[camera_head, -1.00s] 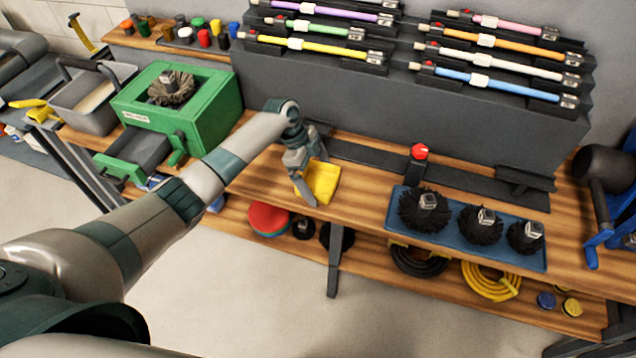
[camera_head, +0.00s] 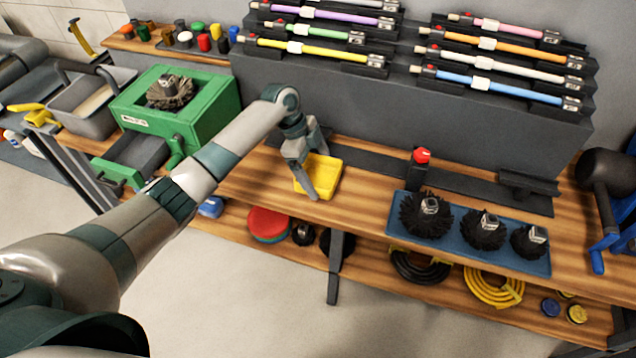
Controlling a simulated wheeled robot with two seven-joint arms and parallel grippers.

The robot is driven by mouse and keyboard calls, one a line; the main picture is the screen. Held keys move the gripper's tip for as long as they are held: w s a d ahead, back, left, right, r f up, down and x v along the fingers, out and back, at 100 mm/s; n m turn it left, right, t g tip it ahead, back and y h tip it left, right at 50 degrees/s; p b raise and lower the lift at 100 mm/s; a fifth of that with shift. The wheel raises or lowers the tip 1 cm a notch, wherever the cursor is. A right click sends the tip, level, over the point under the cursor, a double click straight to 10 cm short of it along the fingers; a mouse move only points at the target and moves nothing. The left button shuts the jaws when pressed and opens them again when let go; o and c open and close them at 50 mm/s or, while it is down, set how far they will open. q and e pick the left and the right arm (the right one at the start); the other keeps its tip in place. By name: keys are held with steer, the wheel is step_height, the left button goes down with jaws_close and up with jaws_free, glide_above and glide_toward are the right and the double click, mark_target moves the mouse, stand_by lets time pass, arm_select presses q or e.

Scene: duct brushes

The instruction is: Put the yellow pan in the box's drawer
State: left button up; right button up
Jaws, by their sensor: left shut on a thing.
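The yellow pan (camera_head: 324,176) is a small shallow tray at the front of the wooden bench, right of the green box. My left gripper (camera_head: 308,190) is shut on the yellow pan at its left front side. I cannot tell whether the pan touches the bench. The green box (camera_head: 207,117) stands at the left of the bench with a round dark brush on top. Its drawer (camera_head: 137,158) is pulled out toward the front left and looks empty inside. My right gripper is not in view.
A blue tray (camera_head: 397,224) with three black brushes stands at the right of the bench. A grey bin (camera_head: 92,118) is left of the box. A rack (camera_head: 330,100) with coloured rods stands behind. Bare bench lies between box and pan.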

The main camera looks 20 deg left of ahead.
arm_select(q)
steer(key=shift+o, duration=0.2)
steer(key=s+d+r+b, duration=0.2)
steer(key=s+d+r, duration=0.4)
steer(key=s, duration=0.3)
steer(key=shift+s+d+r+b, duration=0.2)
steer(key=shift+d+r+b, duration=0.05)
steer(key=shift+d+b, duration=0.15)
steer(key=shift+a, duration=0.1)
steer(key=shift+w+a+r+n+t, duration=0.1)
steer(key=shift+a+r+n+t, duration=0.4)
steer(key=shift+r+n, duration=0.55)
steer(key=a+r+n+t+y, duration=0.1)
steer(key=a+r+n, duration=0.1)
steer(key=n, duration=0.2)
steer(key=a+r+n+t+y+b, duration=0.1)
steer(key=a+r+n, duration=0.1)
steer(key=r+n, duration=0.1)
steer(key=s+a+r+n+t+y, duration=0.1)
steer(key=a+r+n, duration=0.1)
steer(key=n, duration=0.4)
steer(key=shift+s+r, duration=0.1)
steer(key=shift+r, duration=0.05)
steer(key=shift+c, duration=0.2)
steer(key=shift+s+a+r+n+t+y+b, duration=0.15)
steer(key=shift+s+a+r+n+y+b, duration=0.2)
steer(key=shift+n, duration=0.5)
steer(key=shift+s+a+r+n+t+y+b, duration=0.15)
steer(key=shift+a+r+n+y, duration=0.3)
steer(key=shift+n, duration=0.35)
